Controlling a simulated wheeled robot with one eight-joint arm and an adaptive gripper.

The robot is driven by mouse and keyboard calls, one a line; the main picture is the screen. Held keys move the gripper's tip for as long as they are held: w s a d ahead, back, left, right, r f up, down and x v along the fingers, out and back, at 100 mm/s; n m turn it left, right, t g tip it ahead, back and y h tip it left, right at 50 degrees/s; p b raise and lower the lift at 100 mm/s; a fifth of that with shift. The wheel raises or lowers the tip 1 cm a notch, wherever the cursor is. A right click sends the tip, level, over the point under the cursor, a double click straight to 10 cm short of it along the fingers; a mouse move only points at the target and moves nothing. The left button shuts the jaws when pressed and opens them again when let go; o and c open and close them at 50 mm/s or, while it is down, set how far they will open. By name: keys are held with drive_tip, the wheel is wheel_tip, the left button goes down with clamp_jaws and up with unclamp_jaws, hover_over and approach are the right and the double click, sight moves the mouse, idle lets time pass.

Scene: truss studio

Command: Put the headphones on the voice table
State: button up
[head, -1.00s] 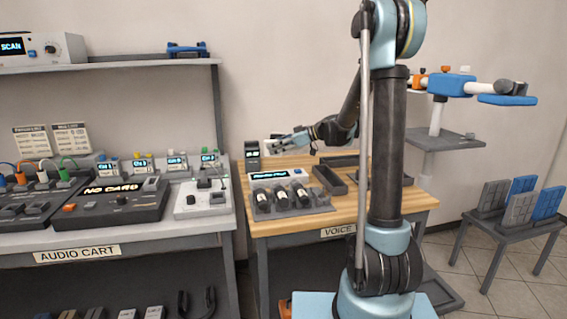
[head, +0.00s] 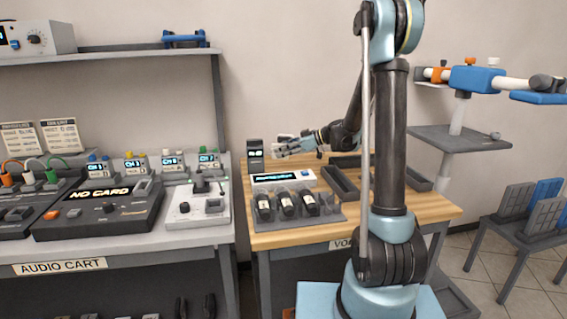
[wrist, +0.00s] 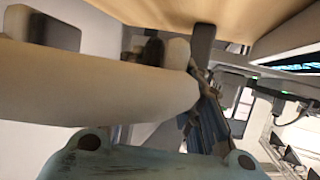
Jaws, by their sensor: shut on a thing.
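The voice table (head: 392,222) is wood-topped, with a label on its front edge partly hidden by my arm. My gripper (head: 284,147) is over its back part, behind the small display unit. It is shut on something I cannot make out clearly. In the wrist view a large pale rounded thing (wrist: 95,85) crosses the left half, close to the camera; I cannot tell what it is. Dark curved shapes (head: 209,306), possibly headphones, show at the bottom of the audio cart, cut by the frame edge. No headphones show clearly.
On the voice table stand a display unit (head: 283,179), a rack with several dark items (head: 288,221), a small black box (head: 255,152) and empty dark trays (head: 340,184). The audio cart (head: 130,256) is at left. A grey stool (head: 520,232) with panels stands right.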

drive_tip(key=shift+f, duration=2.3)
drive_tip(key=o, duration=1.3)
drive_tip(key=shift+c, duration=0.2)
